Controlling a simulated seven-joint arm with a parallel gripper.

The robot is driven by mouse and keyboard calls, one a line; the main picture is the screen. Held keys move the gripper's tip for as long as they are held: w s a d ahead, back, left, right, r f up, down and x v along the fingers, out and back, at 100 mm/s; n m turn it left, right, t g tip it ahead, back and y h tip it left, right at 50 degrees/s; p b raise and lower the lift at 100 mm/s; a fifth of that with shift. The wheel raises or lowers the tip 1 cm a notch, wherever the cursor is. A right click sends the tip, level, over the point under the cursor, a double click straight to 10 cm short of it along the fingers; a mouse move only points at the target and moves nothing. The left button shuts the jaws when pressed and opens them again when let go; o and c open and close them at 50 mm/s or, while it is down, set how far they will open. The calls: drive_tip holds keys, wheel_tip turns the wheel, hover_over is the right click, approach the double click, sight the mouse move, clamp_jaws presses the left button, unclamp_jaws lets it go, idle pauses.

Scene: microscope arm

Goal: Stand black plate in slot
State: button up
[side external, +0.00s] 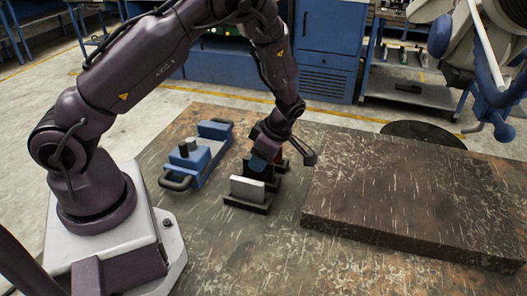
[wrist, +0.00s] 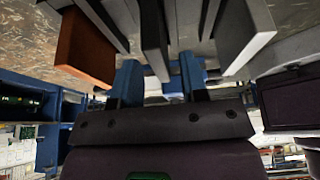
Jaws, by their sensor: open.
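A black plate (wrist: 153,40) stands on edge between an orange-red plate (wrist: 85,48) and a white plate (wrist: 245,35) in the wrist view. My gripper (wrist: 160,73) is open, with its blue fingers near the black plate's edge, one to each side. I cannot tell whether they touch it. In the side view my gripper (side external: 262,160) is low over the black slotted holders, behind the white plate (side external: 247,188), which stands upright in the front holder (side external: 246,204). The red plate (side external: 278,158) shows partly behind my gripper. The black plate's lower edge and its slot are hidden there.
A blue device with handles (side external: 197,155) lies left of the holders. A large, thick dark slab (side external: 415,195) is to the right. The worn table (side external: 240,250) is clear in front. Blue cabinets (side external: 330,45) stand behind, off the table.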

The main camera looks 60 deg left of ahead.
drive_tip(key=d+r+m+t+h, duration=0.1)
drive_tip(key=d+r+m, duration=0.2)
drive_tip(key=r, duration=0.6)
drive_tip(key=d+r+m+t+h, duration=0.15)
drive_tip(key=r+m, duration=0.25)
drive_tip(key=r, duration=0.5)
drive_tip(key=s+d+r+m+t, duration=0.2)
drive_tip(key=s+r+m, duration=0.3)
drive_tip(key=m, duration=0.5)
drive_tip(key=s+d+r+m+t, duration=0.2)
drive_tip(key=s+r+m+t, duration=0.2)
drive_tip(key=s+m, duration=0.5)
drive_tip(key=shift+s+r+m+h, duration=0.4)
drive_tip(key=shift+s+r, duration=0.1)
drive_tip(key=shift+r, duration=0.25)
